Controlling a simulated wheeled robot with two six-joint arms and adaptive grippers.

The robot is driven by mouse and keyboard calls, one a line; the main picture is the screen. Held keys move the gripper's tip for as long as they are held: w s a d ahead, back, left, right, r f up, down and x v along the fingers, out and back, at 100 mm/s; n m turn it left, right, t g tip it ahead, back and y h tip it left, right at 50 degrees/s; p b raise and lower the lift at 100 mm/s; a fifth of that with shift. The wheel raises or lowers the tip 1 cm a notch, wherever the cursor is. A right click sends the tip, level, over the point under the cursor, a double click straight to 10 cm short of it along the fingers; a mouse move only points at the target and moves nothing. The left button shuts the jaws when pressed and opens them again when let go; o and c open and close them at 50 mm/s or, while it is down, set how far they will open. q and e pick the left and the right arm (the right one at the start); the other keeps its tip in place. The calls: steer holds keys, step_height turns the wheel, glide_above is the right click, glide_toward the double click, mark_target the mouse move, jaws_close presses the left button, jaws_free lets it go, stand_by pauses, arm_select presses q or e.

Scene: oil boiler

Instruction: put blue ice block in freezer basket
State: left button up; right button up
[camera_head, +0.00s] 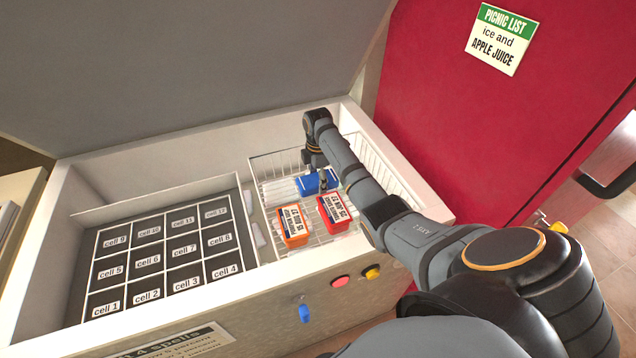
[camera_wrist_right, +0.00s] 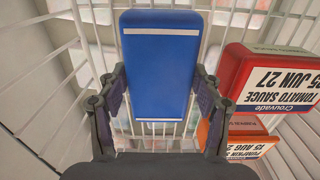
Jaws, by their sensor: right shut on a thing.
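The blue ice block (camera_head: 312,184) is inside the white wire freezer basket (camera_head: 262,168), near its back. My right gripper (camera_head: 320,172) reaches down into the basket and is shut on the block. In the right wrist view the blue ice block (camera_wrist_right: 160,65) stands between the two dark fingers of my right gripper (camera_wrist_right: 158,98), with basket wires behind it. Whether the block rests on the basket floor cannot be told. My left gripper is not in view.
In the basket, in front of the block, are an orange box (camera_head: 293,226) and a red box (camera_head: 334,213). A dark grid of labelled cells (camera_head: 165,250) lies to the left. The freezer lid (camera_head: 180,70) stands open behind. A red panel (camera_head: 480,120) is at the right.

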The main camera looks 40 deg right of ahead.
mark_target(318, 178)
steer(key=shift+w+f, duration=0.1)
steer(key=shift+f, duration=0.7)
steer(key=shift+f, duration=0.1)
steer(key=o, duration=1.4)
step_height(318, 178, up, 12)
steer(key=p, duration=0.1)
